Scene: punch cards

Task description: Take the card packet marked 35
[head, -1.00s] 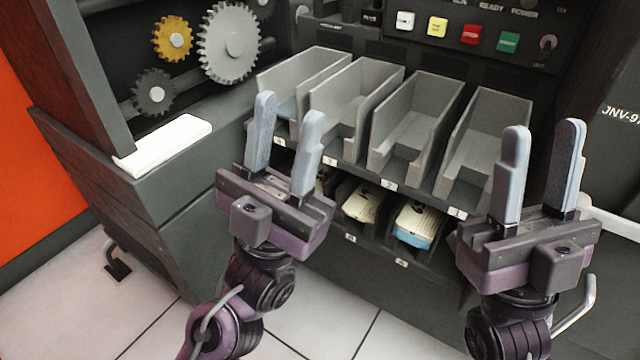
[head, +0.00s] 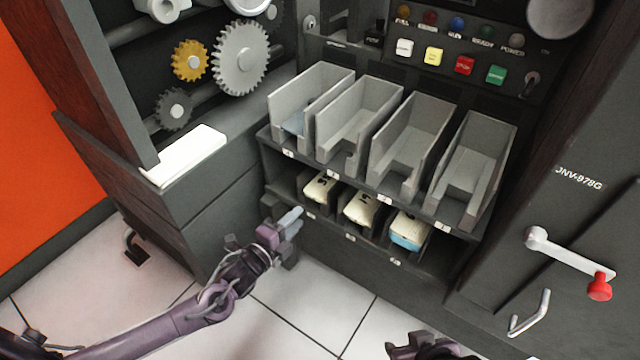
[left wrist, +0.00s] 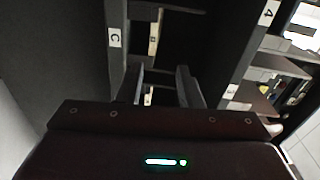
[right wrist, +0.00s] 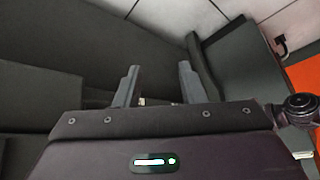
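Three cream card packets with dark marks lie in the lower slots in the head view: a left packet (head: 320,188), a middle packet (head: 361,208) and a right packet (head: 406,231) with a blue lower part. I cannot read which is marked 35. My left gripper (head: 292,218) is in front of the leftmost lower slot, just short of the left packet. In the left wrist view its fingers (left wrist: 161,82) are apart with nothing clearly held; a pale strip shows between them. My right gripper's fingers (right wrist: 158,82) are apart and empty in the right wrist view.
Several grey open bins (head: 408,145) stand on the shelf above the slots. A slot label C (left wrist: 114,38) shows in the left wrist view. A white block (head: 186,154) lies on the left ledge. A crank with a red knob (head: 600,287) sticks out at right.

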